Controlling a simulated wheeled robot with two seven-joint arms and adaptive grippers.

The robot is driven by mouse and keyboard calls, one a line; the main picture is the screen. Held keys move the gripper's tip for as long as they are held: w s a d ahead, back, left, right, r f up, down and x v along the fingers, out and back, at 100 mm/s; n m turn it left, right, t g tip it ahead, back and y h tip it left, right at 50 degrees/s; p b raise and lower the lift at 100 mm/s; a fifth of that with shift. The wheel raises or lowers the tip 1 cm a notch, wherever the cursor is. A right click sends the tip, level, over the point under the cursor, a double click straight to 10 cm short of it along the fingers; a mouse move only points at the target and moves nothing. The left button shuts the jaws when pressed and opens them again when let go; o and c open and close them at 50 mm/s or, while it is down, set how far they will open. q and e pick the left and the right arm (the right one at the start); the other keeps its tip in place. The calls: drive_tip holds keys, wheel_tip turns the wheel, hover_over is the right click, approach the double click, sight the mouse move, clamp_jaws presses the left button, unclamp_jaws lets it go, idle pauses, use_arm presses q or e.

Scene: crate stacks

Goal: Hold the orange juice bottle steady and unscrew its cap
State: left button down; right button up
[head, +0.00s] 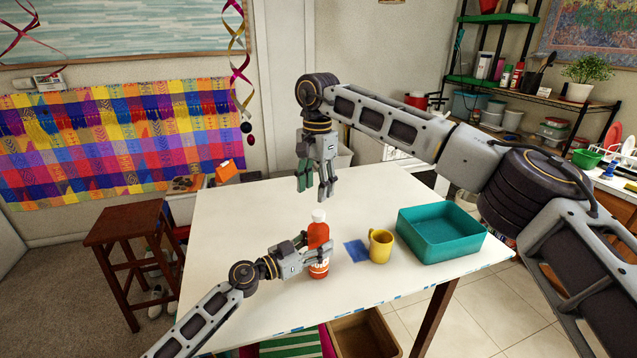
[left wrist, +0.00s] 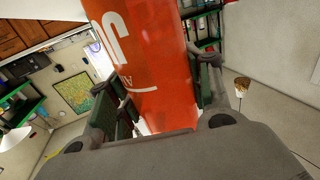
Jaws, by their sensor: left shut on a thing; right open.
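The orange juice bottle (head: 319,233) stands upright on the white table, with a white cap (head: 318,215) on its top. My left gripper (head: 303,249) is shut on the bottle's side, below the cap. In the left wrist view the bottle's orange body (left wrist: 148,62) with white lettering fills the space between the green-padded fingers. My right gripper (head: 316,191) is open and empty, pointing down above the table, higher than the cap and behind it. The cap does not show in the left wrist view.
A yellow mug (head: 380,247) and a blue cloth (head: 356,251) are just right of the bottle. A teal tray (head: 440,255) lies further right on the white table (head: 240,230). The table's left part is clear. A brown stool (head: 128,222) stands left of it.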

drive_tip(key=m, duration=0.7)
drive_tip(key=shift+r, duration=0.15)
drive_tip(key=m, duration=0.7)
drive_tip(key=shift+w+d+r, duration=0.1)
drive_tip(key=m, duration=1.3)
drive_tip(key=shift+d+m, duration=0.15)
drive_tip(key=shift+m, duration=0.25)
drive_tip(key=m, duration=0.4)
drive_tip(key=shift+m, duration=0.3)
drive_tip(key=m, duration=0.4)
drive_tip(key=shift+d+m, duration=0.1)
drive_tip(key=shift+m, duration=0.2)
drive_tip(key=m, duration=0.4)
drive_tip(key=shift+m, duration=0.3)
drive_tip(key=m, duration=0.5)
